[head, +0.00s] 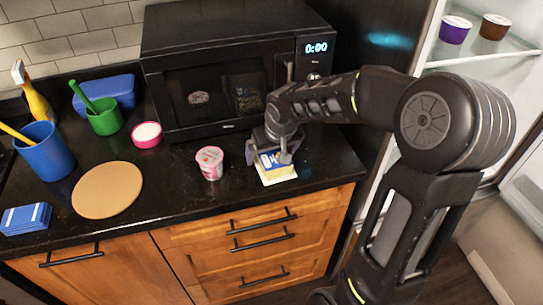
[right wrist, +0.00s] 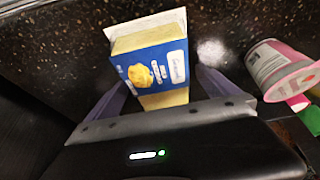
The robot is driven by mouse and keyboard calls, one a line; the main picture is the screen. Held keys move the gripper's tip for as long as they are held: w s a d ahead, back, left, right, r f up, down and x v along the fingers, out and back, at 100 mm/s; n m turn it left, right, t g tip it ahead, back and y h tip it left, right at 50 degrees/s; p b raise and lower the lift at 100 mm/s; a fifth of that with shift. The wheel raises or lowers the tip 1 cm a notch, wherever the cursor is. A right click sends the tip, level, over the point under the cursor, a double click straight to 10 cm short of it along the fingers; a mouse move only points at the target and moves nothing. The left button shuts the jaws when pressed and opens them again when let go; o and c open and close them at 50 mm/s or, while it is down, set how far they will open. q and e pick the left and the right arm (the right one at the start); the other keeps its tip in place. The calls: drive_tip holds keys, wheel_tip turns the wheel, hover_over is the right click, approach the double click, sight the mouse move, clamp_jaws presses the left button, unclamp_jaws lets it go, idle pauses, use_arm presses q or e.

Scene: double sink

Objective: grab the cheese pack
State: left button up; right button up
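The cheese pack (head: 279,175), blue with a yellow and cream body, stands on the black counter in front of the microwave. My right gripper (head: 268,154) is over it, pointing down, and hides part of it. In the right wrist view, the cheese pack (right wrist: 155,70) is between the two spread fingers of my right gripper (right wrist: 163,80). A gap shows between the pack and the right-hand finger, so the gripper is open. My left gripper is not in view.
A pink-and-white yogurt cup (head: 210,163) stands just left of the pack. The black microwave (head: 235,70) is close behind. A round board (head: 107,190), blue cup (head: 45,152) and green cup (head: 105,117) are farther left. The open fridge (head: 480,60) is at right.

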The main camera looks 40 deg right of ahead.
drive_tip(key=c, duration=1.6)
